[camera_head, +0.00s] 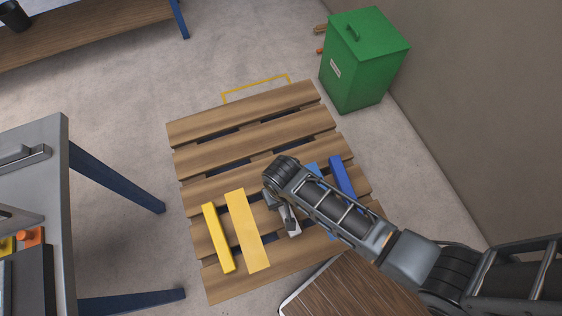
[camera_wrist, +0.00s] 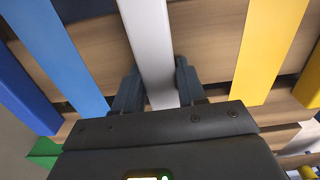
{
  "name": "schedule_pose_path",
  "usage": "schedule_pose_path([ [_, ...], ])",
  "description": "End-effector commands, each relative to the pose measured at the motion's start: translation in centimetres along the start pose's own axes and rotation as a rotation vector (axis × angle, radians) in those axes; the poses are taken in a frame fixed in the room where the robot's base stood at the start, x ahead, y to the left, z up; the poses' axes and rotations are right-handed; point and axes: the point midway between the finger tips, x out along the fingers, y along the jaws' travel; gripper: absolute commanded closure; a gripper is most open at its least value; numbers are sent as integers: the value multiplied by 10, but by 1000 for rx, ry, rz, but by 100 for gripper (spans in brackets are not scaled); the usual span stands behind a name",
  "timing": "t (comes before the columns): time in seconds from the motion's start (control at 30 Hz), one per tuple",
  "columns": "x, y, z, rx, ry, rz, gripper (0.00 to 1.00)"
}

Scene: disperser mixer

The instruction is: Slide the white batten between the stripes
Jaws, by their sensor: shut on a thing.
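The white batten (camera_wrist: 148,40) lies on the slatted wooden pallet (camera_head: 245,128), between the fingers of my gripper (camera_wrist: 157,82). My gripper is shut on it. In the head view my gripper (camera_head: 288,218) and arm hide most of the white batten; a short pale end (camera_head: 294,231) shows. The wide yellow stripe (camera_head: 247,232) is left of it, apart from it. The light blue stripe (camera_head: 312,169) is to its right, partly hidden by my arm. In the wrist view the light blue stripe (camera_wrist: 58,45) is left and the yellow stripe (camera_wrist: 265,50) right, with bare wood between each and the batten.
A narrow yellow bar (camera_head: 218,238) and a dark blue bar (camera_head: 342,176) lie outside the stripes. A green bin (camera_head: 362,62) stands beyond the pallet near the wall. A grey table (camera_head: 40,150) with blue legs is at left.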

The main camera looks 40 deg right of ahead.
Motion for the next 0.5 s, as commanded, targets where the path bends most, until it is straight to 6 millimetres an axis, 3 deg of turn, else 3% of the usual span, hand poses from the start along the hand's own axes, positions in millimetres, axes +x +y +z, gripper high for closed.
schedule_pose_path([
  [0.5,0,-2,19,-1,0,0,94],
])
